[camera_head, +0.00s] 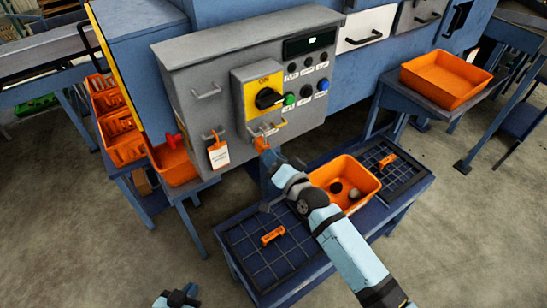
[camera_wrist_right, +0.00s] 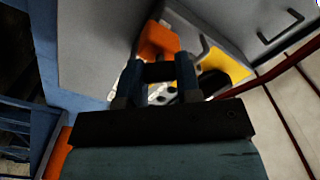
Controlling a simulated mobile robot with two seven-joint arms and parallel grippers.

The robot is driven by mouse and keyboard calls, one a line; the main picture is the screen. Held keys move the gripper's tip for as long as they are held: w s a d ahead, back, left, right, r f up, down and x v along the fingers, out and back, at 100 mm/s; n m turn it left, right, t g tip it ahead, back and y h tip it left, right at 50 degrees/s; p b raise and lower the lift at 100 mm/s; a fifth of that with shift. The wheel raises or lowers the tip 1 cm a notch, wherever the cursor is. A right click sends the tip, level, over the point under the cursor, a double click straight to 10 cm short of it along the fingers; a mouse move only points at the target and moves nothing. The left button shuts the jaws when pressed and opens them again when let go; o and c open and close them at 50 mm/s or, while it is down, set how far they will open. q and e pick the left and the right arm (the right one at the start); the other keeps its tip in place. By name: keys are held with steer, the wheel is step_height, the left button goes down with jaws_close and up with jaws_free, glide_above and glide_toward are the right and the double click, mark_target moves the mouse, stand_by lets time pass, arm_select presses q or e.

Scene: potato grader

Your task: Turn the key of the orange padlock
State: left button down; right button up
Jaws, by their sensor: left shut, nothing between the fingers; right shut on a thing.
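The orange padlock (camera_head: 261,143) hangs at the lower front of the grey control box (camera_head: 190,75), below the yellow switch plate (camera_head: 250,90). It also shows in the right wrist view (camera_wrist_right: 158,40), just beyond the fingertips. My right gripper (camera_head: 266,158) reaches up to the padlock's underside. In the right wrist view its fingers (camera_wrist_right: 160,75) are shut just below the orange body. They close on what seems to be the key, which they hide. My left gripper (camera_head: 180,297) is low at the bottom edge, far from the padlock, shut and empty.
An orange tag holder with a white tag (camera_head: 218,154) hangs left of the padlock. Below stands a blue table (camera_head: 290,285) with dark mats, orange pieces and an orange bin (camera_head: 318,178) holding a few potato-like lumps. Another orange tray (camera_head: 445,78) is at right.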

steer(key=m, duration=0.7)
steer(key=shift+m, duration=0.7)
steer(key=o, duration=0.9)
steer(key=shift+s, duration=0.1)
